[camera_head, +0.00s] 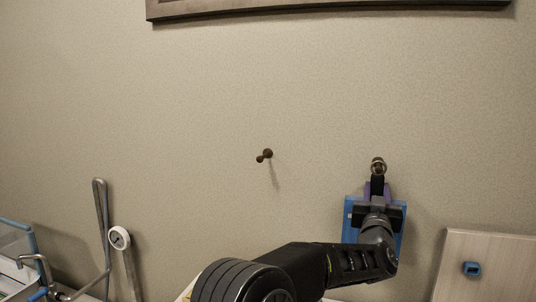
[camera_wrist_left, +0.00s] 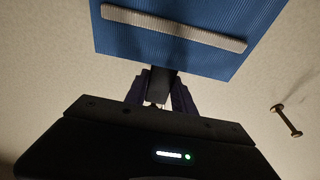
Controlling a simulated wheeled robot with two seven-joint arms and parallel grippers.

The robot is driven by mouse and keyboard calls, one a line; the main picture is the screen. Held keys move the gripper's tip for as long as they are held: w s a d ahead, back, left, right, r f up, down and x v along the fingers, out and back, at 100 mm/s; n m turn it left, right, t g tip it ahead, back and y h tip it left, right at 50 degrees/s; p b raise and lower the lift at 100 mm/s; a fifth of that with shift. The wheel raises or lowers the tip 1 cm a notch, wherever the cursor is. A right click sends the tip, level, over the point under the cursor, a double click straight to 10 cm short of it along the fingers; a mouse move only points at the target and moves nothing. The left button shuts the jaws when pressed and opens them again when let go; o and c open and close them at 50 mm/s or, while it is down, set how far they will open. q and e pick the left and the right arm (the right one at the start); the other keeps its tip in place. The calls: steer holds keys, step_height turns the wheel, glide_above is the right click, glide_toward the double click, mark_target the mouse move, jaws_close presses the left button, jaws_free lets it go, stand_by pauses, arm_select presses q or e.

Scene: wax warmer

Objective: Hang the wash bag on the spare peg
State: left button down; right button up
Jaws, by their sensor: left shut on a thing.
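The wash bag (camera_head: 349,230) is blue and hangs close to the wall at right of centre in the head view, largely hidden behind my left arm. My left gripper (camera_head: 377,190) is shut on the bag's dark strap (camera_head: 377,181), just below a brass-coloured ring (camera_head: 378,164). I cannot tell whether this ring is around a peg. A bare dark peg (camera_head: 265,155) sticks out of the wall left of the bag. In the left wrist view, the bag (camera_wrist_left: 200,62) with its pale strip lies beyond the gripper (camera_wrist_left: 158,88), and a peg (camera_wrist_left: 287,120) shows at right.
A metal rail (camera_head: 102,220) and a white round dial (camera_head: 119,238) are at lower left. A dark frame (camera_head: 320,8) is above. The wall between the pegs is clear.

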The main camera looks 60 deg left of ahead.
arm_select(q)
steer(key=shift+s+d, duration=0.5)
steer(key=shift+s, duration=0.1)
steer(key=s+d, duration=0.3)
steer(key=s, duration=0.2)
steer(key=shift+d+r, duration=0.25)
steer(key=shift+d, duration=0.1)
steer(key=shift+b, duration=0.3)
